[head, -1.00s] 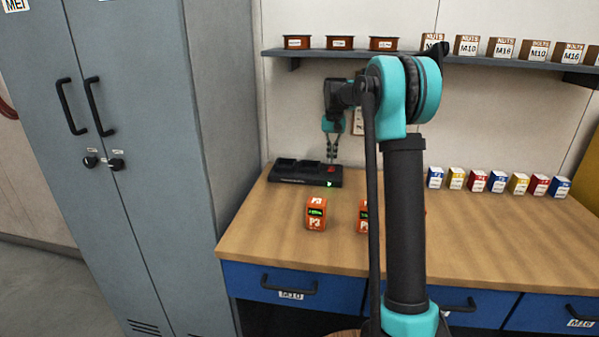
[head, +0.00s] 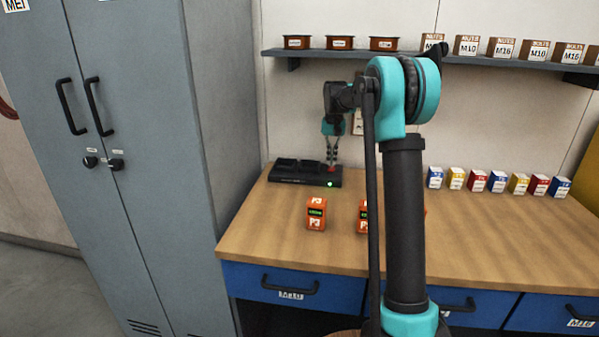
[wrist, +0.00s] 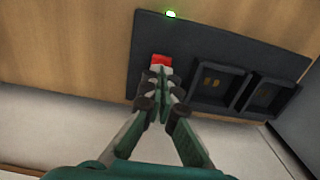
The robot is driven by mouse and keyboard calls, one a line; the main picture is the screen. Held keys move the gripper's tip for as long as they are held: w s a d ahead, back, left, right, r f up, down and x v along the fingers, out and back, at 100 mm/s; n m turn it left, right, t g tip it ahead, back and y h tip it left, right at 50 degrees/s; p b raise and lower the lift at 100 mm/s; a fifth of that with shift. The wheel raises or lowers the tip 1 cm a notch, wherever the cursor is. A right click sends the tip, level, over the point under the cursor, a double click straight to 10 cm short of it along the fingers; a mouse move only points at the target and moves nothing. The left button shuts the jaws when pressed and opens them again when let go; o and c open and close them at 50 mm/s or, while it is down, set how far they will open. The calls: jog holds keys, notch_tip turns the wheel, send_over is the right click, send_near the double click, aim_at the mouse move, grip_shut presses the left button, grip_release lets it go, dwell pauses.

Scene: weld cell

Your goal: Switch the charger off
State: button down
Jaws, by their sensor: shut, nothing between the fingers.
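The charger (head: 290,178) is a black box with a sloped face at the back left of the workbench. In the wrist view the charger (wrist: 145,62) shows two empty bays, a red switch (wrist: 160,61) and a lit green lamp (wrist: 171,14). The lamp also glows green in the head view (head: 330,184). My gripper (wrist: 160,75) is shut and empty, pointing down with its fingertips right at the red switch. The fingertips overlap part of the switch, so I cannot tell whether they press it.
Two orange P3 battery packs (head: 316,214) (head: 363,216) stand on the workbench (head: 270,235) in front of the charger. Several small coloured boxes (head: 478,181) stand at the right. A shelf (head: 420,57) with bins runs above. A grey locker (head: 150,150) stands at the left.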

jog(key=shift+f, duration=1)
dwell(0.4)
jog(key=shift+r, duration=3.55)
